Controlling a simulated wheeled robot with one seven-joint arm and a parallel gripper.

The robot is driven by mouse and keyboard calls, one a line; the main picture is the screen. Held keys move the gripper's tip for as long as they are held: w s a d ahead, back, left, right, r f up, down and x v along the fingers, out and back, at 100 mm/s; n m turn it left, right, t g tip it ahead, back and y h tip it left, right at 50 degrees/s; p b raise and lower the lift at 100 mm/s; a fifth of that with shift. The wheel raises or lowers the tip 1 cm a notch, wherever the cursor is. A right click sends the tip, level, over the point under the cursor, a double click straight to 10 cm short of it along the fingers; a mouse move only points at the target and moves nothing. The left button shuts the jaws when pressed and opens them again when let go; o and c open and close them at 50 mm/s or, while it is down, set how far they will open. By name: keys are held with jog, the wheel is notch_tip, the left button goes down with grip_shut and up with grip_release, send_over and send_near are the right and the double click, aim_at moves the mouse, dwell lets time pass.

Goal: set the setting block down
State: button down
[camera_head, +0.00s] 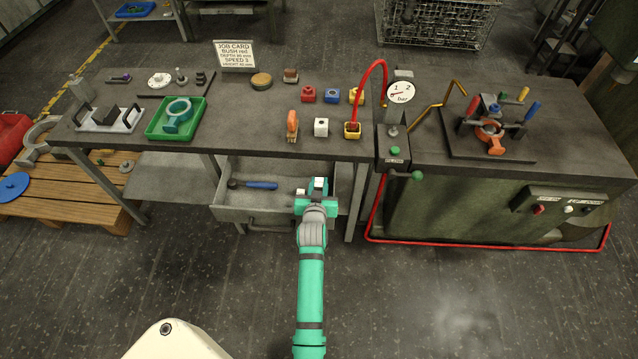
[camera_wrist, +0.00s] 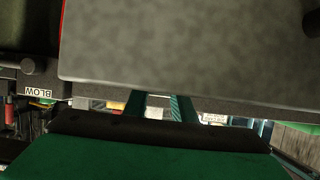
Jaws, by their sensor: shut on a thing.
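My gripper (camera_head: 317,192) is over the open drawer, in front of the bench's front edge. It is shut on the setting block (camera_head: 319,183), which seems to be the small pale piece with a dark patch at its tip. In the wrist view my two green fingers (camera_wrist: 160,106) show, but their tips are hidden behind a large mottled grey surface (camera_wrist: 190,45). Contact between the block and anything below cannot be seen.
The bench (camera_head: 225,142) carries a green tray (camera_head: 152,131), an orange piece (camera_head: 292,125), a white cube (camera_head: 321,127) and coloured blocks along its right part. The open drawer (camera_head: 232,212) holds a blue-handled tool (camera_head: 258,185). A gauge post with a red hose (camera_head: 367,75) stands at right.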

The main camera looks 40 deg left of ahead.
jog(key=shift+f, duration=0.2)
jog(key=c, duration=1.5)
grip_release()
